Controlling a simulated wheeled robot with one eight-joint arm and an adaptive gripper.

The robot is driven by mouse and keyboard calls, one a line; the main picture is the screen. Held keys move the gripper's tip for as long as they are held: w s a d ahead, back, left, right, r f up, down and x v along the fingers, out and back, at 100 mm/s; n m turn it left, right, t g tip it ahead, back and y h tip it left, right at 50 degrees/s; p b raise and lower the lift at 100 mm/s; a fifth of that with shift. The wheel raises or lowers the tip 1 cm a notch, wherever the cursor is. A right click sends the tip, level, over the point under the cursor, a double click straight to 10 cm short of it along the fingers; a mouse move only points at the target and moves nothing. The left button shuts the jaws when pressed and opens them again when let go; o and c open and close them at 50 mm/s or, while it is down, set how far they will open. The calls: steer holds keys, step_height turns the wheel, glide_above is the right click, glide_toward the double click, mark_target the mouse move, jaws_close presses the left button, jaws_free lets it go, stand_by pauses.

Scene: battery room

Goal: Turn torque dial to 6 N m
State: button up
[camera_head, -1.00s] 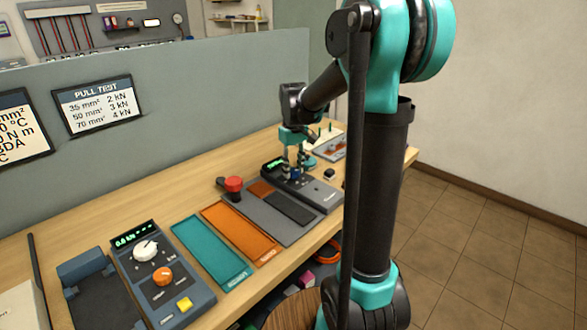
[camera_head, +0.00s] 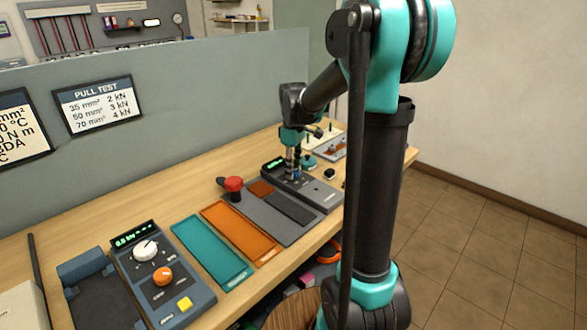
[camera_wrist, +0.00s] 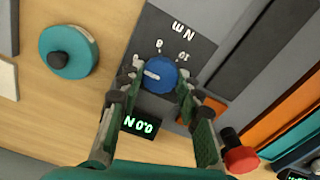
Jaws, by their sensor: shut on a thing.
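The torque dial is a round blue knob (camera_wrist: 161,76) with a white pointer, seen from above in the wrist view. In the head view my gripper (camera_head: 294,172) reaches down onto the dark torque unit (camera_head: 322,196) and largely hides the knob. The unit's green display (camera_wrist: 138,126) appears upside down and seems to read 0.0 N.
A red knob (camera_head: 233,184) stands left of the unit. A teal round object with a black knob (camera_wrist: 68,53) lies on the other side. Orange (camera_head: 240,233) and teal (camera_head: 211,252) trays and another dial panel (camera_head: 195,294) fill the bench's near left.

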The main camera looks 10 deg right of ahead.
steer(key=o, duration=1.2)
steer(key=shift+c, duration=0.2)
step_height(320, 180, up, 12)
